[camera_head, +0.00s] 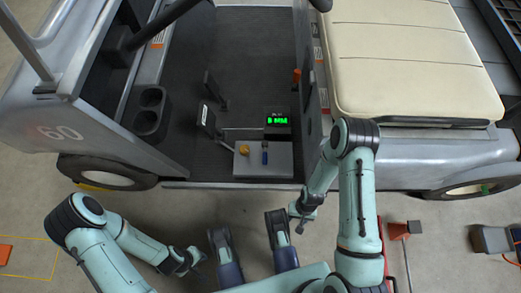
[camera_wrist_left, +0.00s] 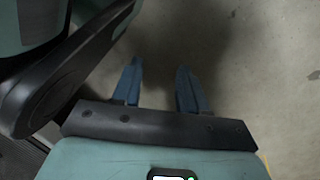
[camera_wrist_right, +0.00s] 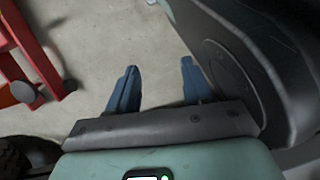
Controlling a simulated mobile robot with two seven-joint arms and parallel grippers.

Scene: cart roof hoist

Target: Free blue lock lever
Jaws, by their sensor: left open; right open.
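The blue lock lever (camera_head: 265,153) is a small upright blue piece on a light grey box (camera_head: 263,172) on the cart's floor, near its side edge. Neither wrist view shows the lever.
A green-lit display (camera_head: 277,120) stands behind the box, with pedals (camera_head: 207,117) to its left. A cream seat (camera_head: 405,60) is at right. A red frame (camera_wrist_right: 30,50) with a wheel shows beside my right gripper. The concrete before the cart is mostly clear.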

